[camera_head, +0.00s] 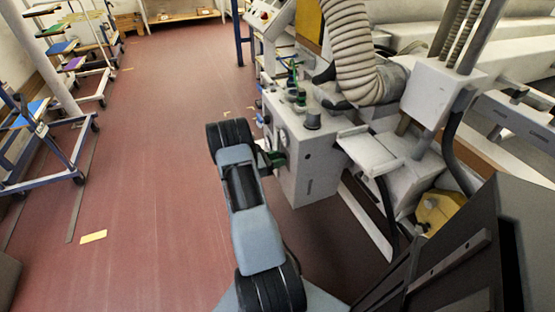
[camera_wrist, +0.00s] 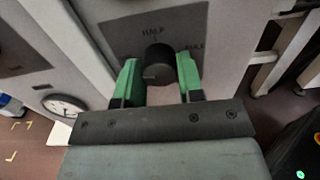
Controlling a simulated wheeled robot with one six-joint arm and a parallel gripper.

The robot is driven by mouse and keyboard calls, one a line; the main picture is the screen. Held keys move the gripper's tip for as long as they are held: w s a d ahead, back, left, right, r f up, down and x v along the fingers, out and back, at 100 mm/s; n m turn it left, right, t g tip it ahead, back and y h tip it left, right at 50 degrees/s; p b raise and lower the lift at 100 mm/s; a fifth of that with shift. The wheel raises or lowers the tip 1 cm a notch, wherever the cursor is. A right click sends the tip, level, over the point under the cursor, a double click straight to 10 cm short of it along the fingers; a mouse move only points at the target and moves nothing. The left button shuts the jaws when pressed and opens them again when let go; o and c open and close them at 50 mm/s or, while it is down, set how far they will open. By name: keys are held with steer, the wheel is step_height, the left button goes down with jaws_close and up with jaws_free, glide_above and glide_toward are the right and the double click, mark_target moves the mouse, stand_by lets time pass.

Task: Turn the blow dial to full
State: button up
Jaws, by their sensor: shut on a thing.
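The blow dial (camera_wrist: 157,62) is a round black knob on a dark plate (camera_wrist: 120,35) in the wrist view. HALF is printed above it and FULL to its upper right. My gripper (camera_wrist: 158,72) has its two green fingers on either side of the knob and is shut on it. I cannot tell clearly which mark the dial points to. In the head view my gripper (camera_head: 273,158) reaches the left face of the grey control box (camera_head: 312,172), and the dial is hidden there.
A round gauge (camera_wrist: 64,106) is at the lower left in the wrist view. A ribbed hose (camera_head: 350,45) and green fittings (camera_head: 293,80) rise above the box. Racks on wheels (camera_head: 50,150) stand at the left. The red floor (camera_head: 150,190) between is mostly clear.

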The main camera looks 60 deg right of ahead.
steer(key=shift+b, duration=0.3)
steer(key=shift+c, duration=0.2)
steer(key=shift+r+m+b, duration=0.2)
steer(key=shift+m+b, duration=11.3)
steer(key=shift+m, duration=4.3)
steer(key=o, duration=0.9)
